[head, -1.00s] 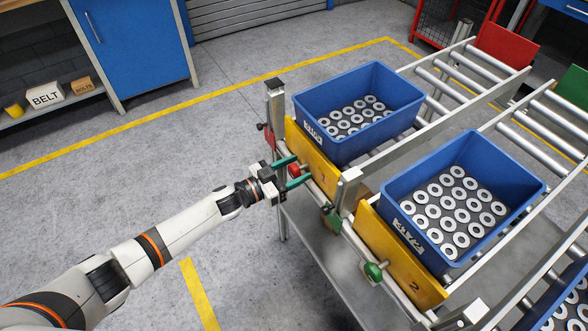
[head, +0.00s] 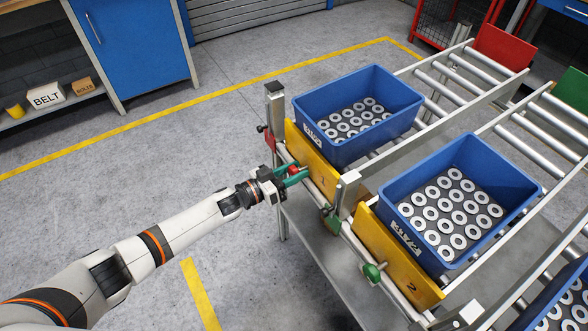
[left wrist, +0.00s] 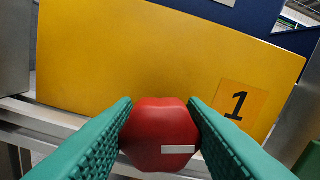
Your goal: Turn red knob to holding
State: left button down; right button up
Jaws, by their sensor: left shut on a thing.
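The red knob (left wrist: 160,134) sits in front of the yellow plate marked 1 (left wrist: 150,55). A white line on its face lies about level in the left wrist view. My left gripper (head: 291,174) is shut on the red knob, its green fingers touching both sides. In the head view the knob (head: 293,169) shows partly between the fingers. A green knob (head: 371,272) is on the rail by the yellow plate marked 2 (head: 400,258). My right gripper is not in view.
Blue crates (head: 303,103) and (head: 388,189) with metal rings stand on roller lanes behind the yellow plates. A metal post (head: 275,110) rises just beyond the knob. The floor left of the rack is clear.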

pick_arm(q)
jog(key=shift+n+p, duration=0.3)
jog(key=shift+n, duration=1.6)
jog(key=c, duration=0.9)
grip_release()
jog(key=v, duration=1.2)
jog(key=shift+w+f, duration=0.1)
